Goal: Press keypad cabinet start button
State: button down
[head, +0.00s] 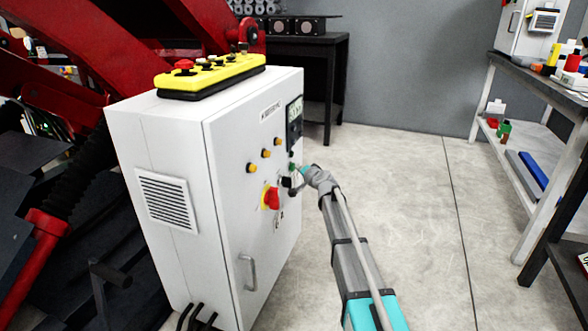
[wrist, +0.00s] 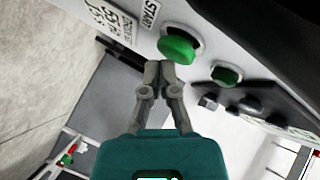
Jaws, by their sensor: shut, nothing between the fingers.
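The white cabinet (head: 228,160) stands left of the middle in the head view, its front door facing right. In the wrist view a green button (wrist: 180,48) sits in a metal ring beside a START label (wrist: 149,14). My gripper (wrist: 160,68) is shut and empty, its fingertips pointing at the cabinet face just beside and below that button in the picture. I cannot tell whether the tips touch it. In the head view my gripper (head: 299,170) is at the right edge of the door, small and partly blended with the controls there.
A second green button (wrist: 226,75) and dark knobs (wrist: 250,104) lie to the right in the wrist view. The door has a red rotary switch (head: 271,198), yellow buttons (head: 266,154) and a handle (head: 249,272). A yellow pendant (head: 210,75) lies on top. Open floor (head: 400,220) is at right.

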jog(key=shift+w+a, duration=0.15)
jog(key=shift+a, duration=0.3)
dwell(0.7)
jog(key=shift+d, duration=0.15)
jog(key=shift+s+d, duration=0.3)
jog(key=shift+d, duration=0.45)
jog(key=shift+s+d, duration=0.1)
dwell(0.4)
jog(key=shift+s+d, duration=0.25)
jog(key=shift+d, duration=0.5)
jog(key=shift+s+d, duration=0.3)
jog(key=shift+d, duration=0.45)
jog(key=shift+s+d, duration=0.25)
jog(key=shift+d, duration=0.5)
